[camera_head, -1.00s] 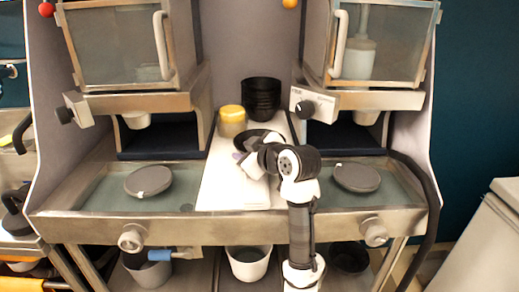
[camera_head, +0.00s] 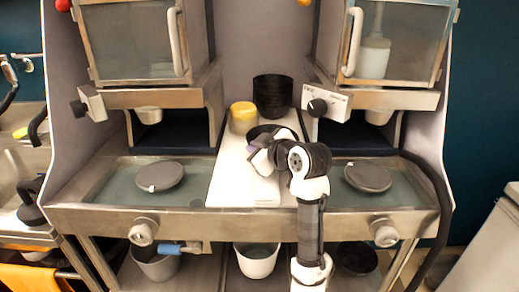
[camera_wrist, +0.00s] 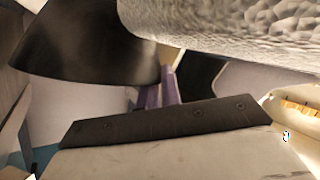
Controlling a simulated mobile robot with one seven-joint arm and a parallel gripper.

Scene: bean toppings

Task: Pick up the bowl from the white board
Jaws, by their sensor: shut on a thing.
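A black bowl (camera_head: 262,131) is at my gripper (camera_head: 256,147), above or on the white board (camera_head: 228,180); I cannot tell whether it touches the board. My arm hides part of it in the head view. In the wrist view the dark bowl (camera_wrist: 85,45) fills the upper left, and the purple fingers (camera_wrist: 165,88) of my gripper meet its lower right edge. My gripper is shut on the bowl.
A stack of black bowls (camera_head: 272,97) and a yellow-lidded container (camera_head: 243,117) stand behind on the board. Round dark lids lie on the left counter (camera_head: 160,176) and right counter (camera_head: 367,177). A pale, bumpy surface (camera_wrist: 240,20) crosses the wrist view's top right.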

